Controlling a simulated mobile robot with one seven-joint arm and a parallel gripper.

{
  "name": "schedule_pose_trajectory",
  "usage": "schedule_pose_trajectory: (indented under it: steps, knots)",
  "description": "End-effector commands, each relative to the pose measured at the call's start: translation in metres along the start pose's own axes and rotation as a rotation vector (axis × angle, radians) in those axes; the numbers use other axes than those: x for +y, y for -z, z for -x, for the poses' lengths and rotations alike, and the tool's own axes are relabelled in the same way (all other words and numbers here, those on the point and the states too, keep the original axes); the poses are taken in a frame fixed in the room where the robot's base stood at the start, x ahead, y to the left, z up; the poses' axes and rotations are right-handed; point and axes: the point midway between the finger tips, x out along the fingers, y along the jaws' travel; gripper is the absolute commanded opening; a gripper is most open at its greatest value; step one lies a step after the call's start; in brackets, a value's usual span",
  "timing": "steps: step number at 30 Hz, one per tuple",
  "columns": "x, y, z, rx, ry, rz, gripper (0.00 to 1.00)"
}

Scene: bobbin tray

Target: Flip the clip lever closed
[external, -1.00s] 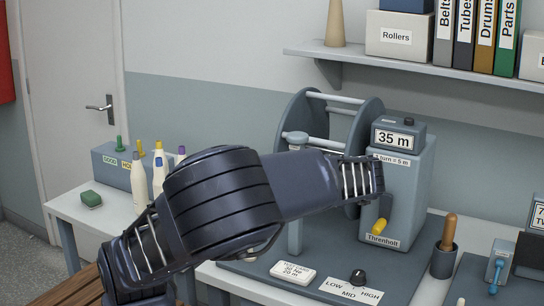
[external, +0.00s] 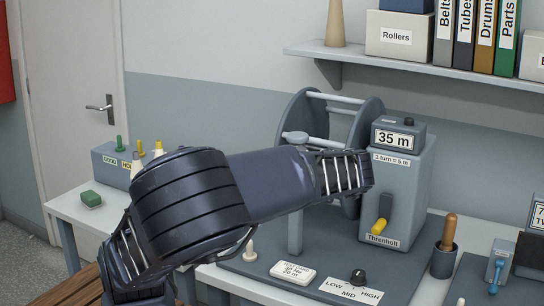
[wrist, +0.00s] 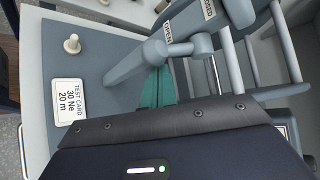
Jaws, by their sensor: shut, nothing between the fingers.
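The clip stands on top of the grey post (external: 295,225), in front of the wire reel. In the wrist view the post (wrist: 128,65) ends in a rounded grey head beside labels reading OPEN (wrist: 180,48) and CLOSED (wrist: 208,9). Grey rounded parts lie there; I cannot tell which one is the lever or how it is set. My gripper's teal fingers (wrist: 157,75) are together and empty, close beside the post head; I cannot tell whether they touch it. In the external view my arm hides the fingers.
The reel (external: 350,115) and the counter box (external: 405,190) with its yellow crank handle (external: 381,227) stand behind my arm. A white test card (external: 293,271), a small pale peg (external: 250,252) and a black knob (external: 358,277) sit on the base plate. A shelf (external: 420,68) hangs above.

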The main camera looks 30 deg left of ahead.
Motion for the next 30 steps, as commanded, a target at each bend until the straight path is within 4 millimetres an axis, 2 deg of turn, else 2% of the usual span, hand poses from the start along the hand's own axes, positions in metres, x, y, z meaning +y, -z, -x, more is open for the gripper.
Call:
schedule_pose_trajectory:
  steps: [30]
  knots:
    - [-0.0007, -0.0044, 0.0046, 0.001, -0.097, -0.089, 0.0]
